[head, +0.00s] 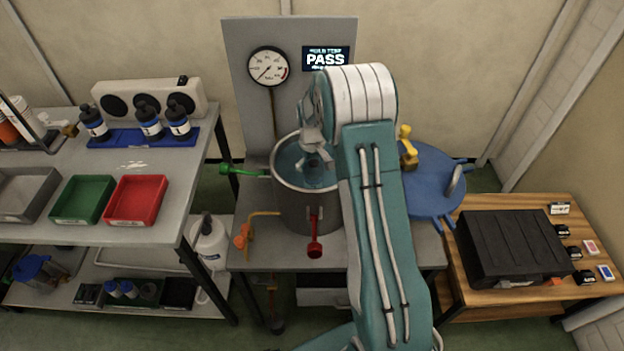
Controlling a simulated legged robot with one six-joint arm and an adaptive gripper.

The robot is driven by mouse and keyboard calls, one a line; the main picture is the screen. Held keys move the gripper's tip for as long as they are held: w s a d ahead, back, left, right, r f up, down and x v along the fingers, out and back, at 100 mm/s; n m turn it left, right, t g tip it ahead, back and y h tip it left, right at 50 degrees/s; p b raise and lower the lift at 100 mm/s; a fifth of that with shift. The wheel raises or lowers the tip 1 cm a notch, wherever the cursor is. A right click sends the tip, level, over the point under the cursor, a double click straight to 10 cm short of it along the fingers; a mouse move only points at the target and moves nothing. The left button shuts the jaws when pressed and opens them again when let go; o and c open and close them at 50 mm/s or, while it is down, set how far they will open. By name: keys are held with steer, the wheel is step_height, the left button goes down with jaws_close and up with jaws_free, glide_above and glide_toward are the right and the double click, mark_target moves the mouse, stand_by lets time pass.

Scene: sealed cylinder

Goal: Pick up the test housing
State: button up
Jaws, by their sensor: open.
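My gripper (316,147) is in the head view, over the open mouth of a grey metal cylinder (292,206). It is open, and my arm hides part of it. The cylinder stands on a grey bench and has bluish liquid inside. I cannot clearly make out a test housing; anything in the cylinder below my gripper is too small or hidden to tell. A round blue lid (432,190) with clamps and a grey handle lies to the right of the cylinder, partly behind my arm. A yellow valve (407,146) stands at the lid's left edge.
Green (232,170) and red (315,232) valve handles stick out from the cylinder. A pressure gauge (268,67) and a screen (326,59) reading PASS are on the panel behind. A shelf with red (136,201) and green trays is left; a black case (512,246) is right.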

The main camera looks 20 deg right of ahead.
steer(key=shift+d+f, duration=0.1)
steer(key=shift+f, duration=0.6)
steer(key=shift+d+f, duration=0.25)
steer(key=shift+f, duration=0.1)
steer(key=shift+c, duration=0.3)
steer(key=shift+a, duration=0.2)
steer(key=c, duration=1)
